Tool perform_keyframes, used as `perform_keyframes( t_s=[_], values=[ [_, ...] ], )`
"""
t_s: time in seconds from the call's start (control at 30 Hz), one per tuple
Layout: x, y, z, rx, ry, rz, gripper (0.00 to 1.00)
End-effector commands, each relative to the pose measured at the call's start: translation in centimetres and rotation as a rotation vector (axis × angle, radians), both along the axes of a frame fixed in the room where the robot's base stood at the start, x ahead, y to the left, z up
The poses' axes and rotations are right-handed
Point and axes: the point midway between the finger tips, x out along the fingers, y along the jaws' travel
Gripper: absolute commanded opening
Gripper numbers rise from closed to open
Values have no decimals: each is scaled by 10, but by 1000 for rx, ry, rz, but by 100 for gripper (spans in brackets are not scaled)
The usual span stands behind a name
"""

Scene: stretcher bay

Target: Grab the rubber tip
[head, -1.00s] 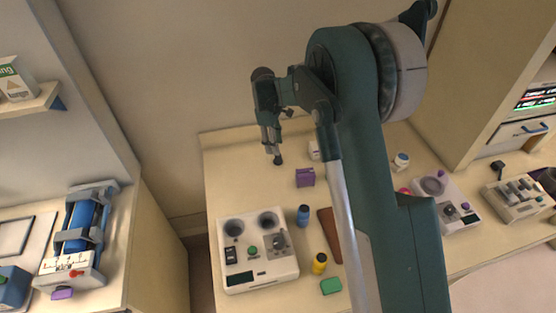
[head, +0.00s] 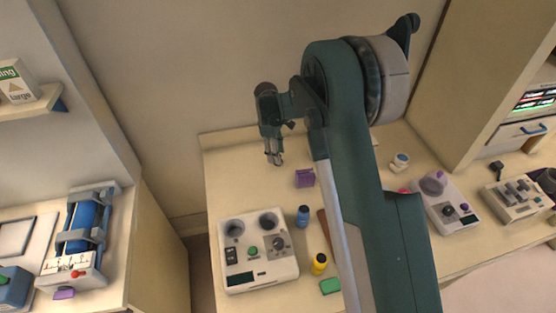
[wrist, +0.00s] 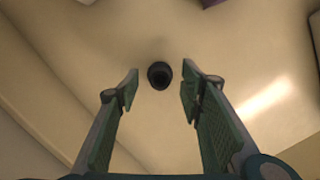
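The rubber tip appears to be the small dark round piece (wrist: 160,75) with a black hollow centre, standing on the pale counter in the wrist view. My gripper (wrist: 159,90) is open, with one finger on each side of it in the picture. The fingers are apart from it, with gaps on both sides; how high they are above it I cannot tell. In the head view my gripper (head: 274,160) points down over the back left of the counter (head: 225,180), and the rubber tip cannot be made out there.
A purple block (head: 305,178) stands to the right of my gripper. Nearer are a white control unit (head: 262,280), a blue bottle (head: 303,216), a yellow bottle (head: 319,264) and a green block (head: 330,286). The wall rises behind. The counter left of my gripper is clear.

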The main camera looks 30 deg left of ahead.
Motion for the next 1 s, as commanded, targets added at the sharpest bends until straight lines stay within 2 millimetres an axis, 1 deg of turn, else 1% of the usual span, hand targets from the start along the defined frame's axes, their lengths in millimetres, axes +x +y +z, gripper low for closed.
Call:
perform_keyframes(
  t_s=[0.1, 0.2, 0.77, 0.97, 1.0],
  values=[
    [0, -2, -11, 0, 0, 0, 38],
    [0, -2, -16, 0, 0, 0, 38],
    [0, -2, -17, 0, 0, 0, 38],
    [0, -2, -17, 0, 0, 0, 13],
    [0, -2, -17, 0, 0, 0, 11]
  ],
)
